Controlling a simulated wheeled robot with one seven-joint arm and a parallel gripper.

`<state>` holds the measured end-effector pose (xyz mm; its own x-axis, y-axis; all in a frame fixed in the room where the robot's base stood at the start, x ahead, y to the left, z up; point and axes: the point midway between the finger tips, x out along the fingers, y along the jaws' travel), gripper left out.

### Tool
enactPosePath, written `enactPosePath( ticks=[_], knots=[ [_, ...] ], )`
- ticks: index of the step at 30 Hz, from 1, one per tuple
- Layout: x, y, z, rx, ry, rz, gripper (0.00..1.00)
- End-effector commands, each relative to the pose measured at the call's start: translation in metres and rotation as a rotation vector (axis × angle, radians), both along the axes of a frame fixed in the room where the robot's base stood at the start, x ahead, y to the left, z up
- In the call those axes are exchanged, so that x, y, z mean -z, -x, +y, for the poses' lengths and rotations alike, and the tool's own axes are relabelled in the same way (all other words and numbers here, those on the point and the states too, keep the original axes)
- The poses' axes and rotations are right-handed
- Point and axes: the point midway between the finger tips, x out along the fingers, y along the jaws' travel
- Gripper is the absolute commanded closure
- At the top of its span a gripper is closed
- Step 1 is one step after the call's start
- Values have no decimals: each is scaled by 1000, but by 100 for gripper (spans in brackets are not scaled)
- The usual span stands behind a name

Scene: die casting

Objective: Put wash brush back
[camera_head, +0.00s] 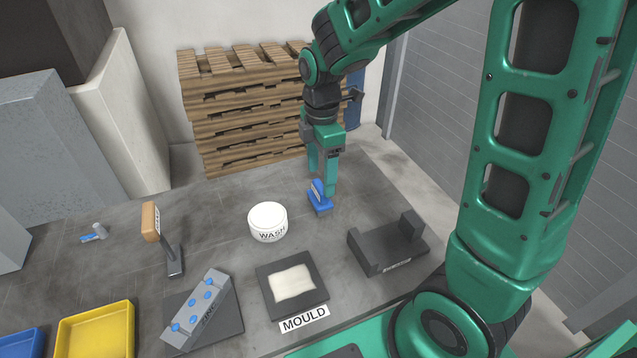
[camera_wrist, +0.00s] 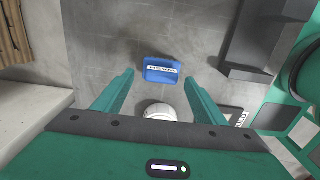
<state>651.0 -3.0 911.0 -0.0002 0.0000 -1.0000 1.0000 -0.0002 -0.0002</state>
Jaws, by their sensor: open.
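A blue block-like piece (camera_head: 319,201) with a white label stands on the grey bench; I cannot tell whether it is the wash brush or its holder. In the wrist view the blue piece (camera_wrist: 161,70) lies ahead of the fingertips, with lettering that looks like WASH. My gripper (camera_head: 323,178) is open, pointing down close above and behind it; contact cannot be judged. No object shows between the fingers (camera_wrist: 158,78). A white round pot (camera_head: 267,222) marked WASH stands left of the blue piece. A small grey-and-blue tool (camera_head: 94,234) lies far left.
A dark bracket (camera_head: 388,248) stands to the right, and a MOULD block (camera_head: 268,288) with a pale top is in front. Stacked pallets (camera_head: 245,115) stand behind the bench.

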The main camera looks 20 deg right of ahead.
Motion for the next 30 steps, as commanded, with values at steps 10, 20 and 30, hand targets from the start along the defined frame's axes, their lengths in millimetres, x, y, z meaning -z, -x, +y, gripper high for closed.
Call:
enactPosePath(
  ticks=[10, 20, 30],
  knots=[
    [-62, 0, 0, 0, 0, -1, 35],
    [-77, 0, 0, -1, 0, 1, 35],
    [-85, 48, -66, 512, 7, -4, 35]
  ],
)
